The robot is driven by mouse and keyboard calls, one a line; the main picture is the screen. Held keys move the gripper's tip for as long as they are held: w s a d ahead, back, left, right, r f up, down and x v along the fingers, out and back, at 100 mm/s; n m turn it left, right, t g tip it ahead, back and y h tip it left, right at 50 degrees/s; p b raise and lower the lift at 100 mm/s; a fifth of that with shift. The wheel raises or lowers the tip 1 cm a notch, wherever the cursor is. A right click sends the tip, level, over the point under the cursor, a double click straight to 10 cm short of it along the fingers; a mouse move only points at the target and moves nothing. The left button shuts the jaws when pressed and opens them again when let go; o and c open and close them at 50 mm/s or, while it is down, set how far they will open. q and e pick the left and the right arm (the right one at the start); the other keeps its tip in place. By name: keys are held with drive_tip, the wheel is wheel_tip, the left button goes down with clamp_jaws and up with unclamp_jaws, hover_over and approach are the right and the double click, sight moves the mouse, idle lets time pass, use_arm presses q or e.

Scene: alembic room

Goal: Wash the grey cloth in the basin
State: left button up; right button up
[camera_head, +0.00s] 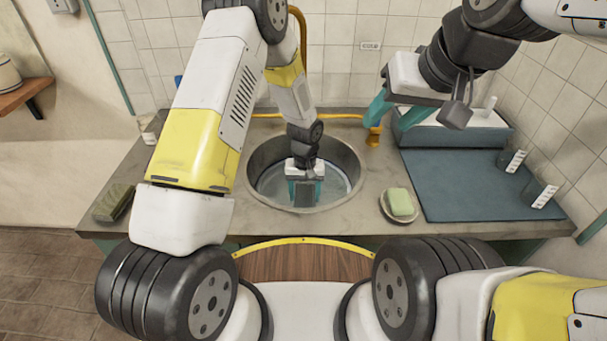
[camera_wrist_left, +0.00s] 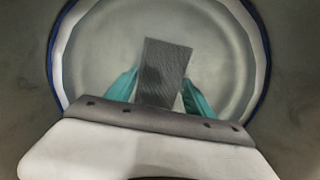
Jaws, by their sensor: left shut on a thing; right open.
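The round basin (camera_head: 262,152) is set into the grey counter, and a pale round bowl (camera_wrist_left: 225,35) with a dark blue rim shows inside it. My left gripper (camera_head: 305,193) reaches down into the basin with its teal fingers on either side of the grey cloth (camera_wrist_left: 165,65). It is shut on the cloth, which looks like a dark grey rectangle and also shows in the head view (camera_head: 306,194). Whether the cloth touches water is hard to tell. My right gripper (camera_head: 408,112) is open and empty above the back right of the counter.
A green soap bar (camera_head: 400,202) sits on a small dish right of the basin. A blue-grey mat (camera_head: 460,188) covers the right side, with two glasses (camera_head: 540,192) at its edge. A dark sponge-like block (camera_head: 113,203) lies at the left front. A brass fitting (camera_head: 373,138) stands behind the basin.

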use_arm(q)
drive_tip(key=shift+d, duration=1.3)
drive_tip(key=shift+a, duration=1.5)
wheel_tip(320, 180, up, 9)
wheel_tip(320, 180, up, 12)
hover_over(304, 196)
drive_tip(key=shift+s+a, duration=0.1)
idle(0.9)
idle(0.4)
